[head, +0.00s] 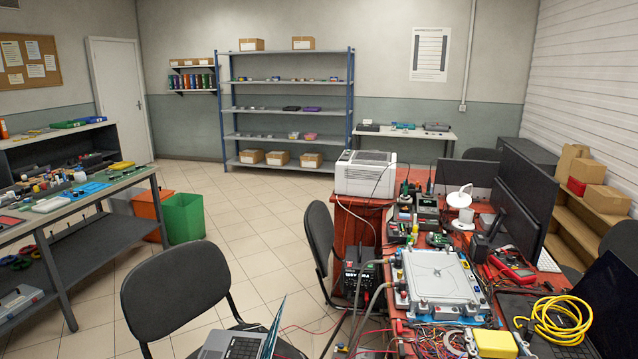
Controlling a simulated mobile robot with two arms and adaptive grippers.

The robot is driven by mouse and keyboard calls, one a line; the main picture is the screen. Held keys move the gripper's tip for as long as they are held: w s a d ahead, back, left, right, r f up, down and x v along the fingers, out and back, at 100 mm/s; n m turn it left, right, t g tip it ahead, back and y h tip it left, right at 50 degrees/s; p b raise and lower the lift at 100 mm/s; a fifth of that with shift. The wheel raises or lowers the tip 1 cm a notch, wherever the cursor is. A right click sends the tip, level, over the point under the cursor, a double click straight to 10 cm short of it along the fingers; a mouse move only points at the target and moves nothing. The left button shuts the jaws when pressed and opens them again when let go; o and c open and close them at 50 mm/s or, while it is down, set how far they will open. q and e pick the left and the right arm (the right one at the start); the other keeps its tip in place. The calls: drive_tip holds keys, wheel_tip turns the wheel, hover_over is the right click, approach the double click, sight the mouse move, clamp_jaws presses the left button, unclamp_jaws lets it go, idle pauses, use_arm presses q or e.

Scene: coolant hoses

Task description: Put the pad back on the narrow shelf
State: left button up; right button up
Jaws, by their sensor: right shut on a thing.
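I cannot make out either of my grippers in the head view, nor anything held in one. No thing shows clearly as the pad. A flat blue piece (88,188) lies on the left workbench, but I cannot tell whether it is the pad. A small narrow wall shelf (192,92) hangs at the back left, with a row of coloured binders on it and boxes above. I cannot tell whether this is the shelf the task names.
A red table (398,330) at the right is crowded with devices, cables and a yellow coil (553,321). Dark chairs (183,296) and an open laptop (240,343) stand in front. A blue-framed rack (285,108) stands at the back. The tiled floor (250,213) between is clear.

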drive_tip(key=shift+s+a+n+y, duration=0.2)
drive_tip(key=shift+a+n+y, duration=0.05)
drive_tip(key=shift+n+y, duration=0.05)
drive_tip(key=shift+a+f+y, duration=0.15)
drive_tip(key=shift+a+y, duration=0.05)
drive_tip(key=shift+y, duration=0.1)
drive_tip(key=shift+s+a+n+y, duration=0.2)
drive_tip(key=shift+a+n+y, duration=0.1)
drive_tip(key=shift+n+y, duration=0.1)
drive_tip(key=s+a+r+n+g+y, duration=0.3)
drive_tip(key=s+a+r+n+y, duration=0.1)
drive_tip(key=s+a+n+y, duration=0.2)
drive_tip(key=s+a+r+n+g+y, duration=0.4)
drive_tip(key=s+a+n+y, duration=0.2)
drive_tip(key=s+a+y, duration=0.3)
drive_tip(key=shift+s+a+r, duration=0.2)
drive_tip(key=shift+s+a, duration=0.65)
drive_tip(key=shift+s, duration=0.6)
